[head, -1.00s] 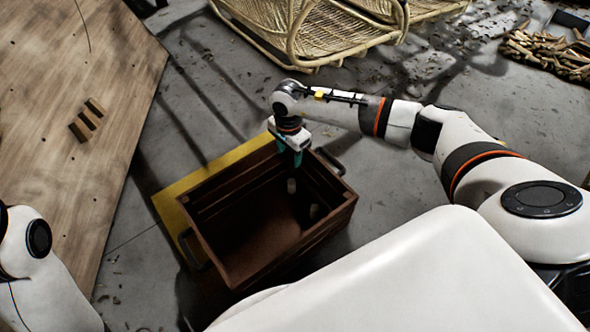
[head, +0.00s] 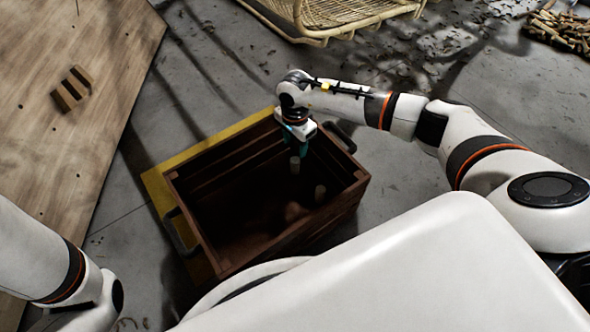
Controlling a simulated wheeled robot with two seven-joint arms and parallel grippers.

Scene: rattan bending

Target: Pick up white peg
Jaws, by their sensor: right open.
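Two pale pegs stand in the dark wooden crate (head: 190,215): one peg (head: 294,165) just under my right gripper, the other peg (head: 319,193) a little to the right and nearer. Both are small and dim, so I cannot tell which is the white one. My right gripper (head: 301,151) points down into the crate's back right part, with its teal fingers open close to the first peg. I cannot tell whether they touch it. My left arm shows at the lower left, but its gripper is out of view.
The crate's walls rise around the pegs, with a dark handle (head: 340,138) at its back right. A yellow board (head: 153,184) lies under it. A wooden panel (head: 60,150) with small blocks (head: 72,88) is at left. A rattan piece (head: 335,15) lies behind; the floor between is clear.

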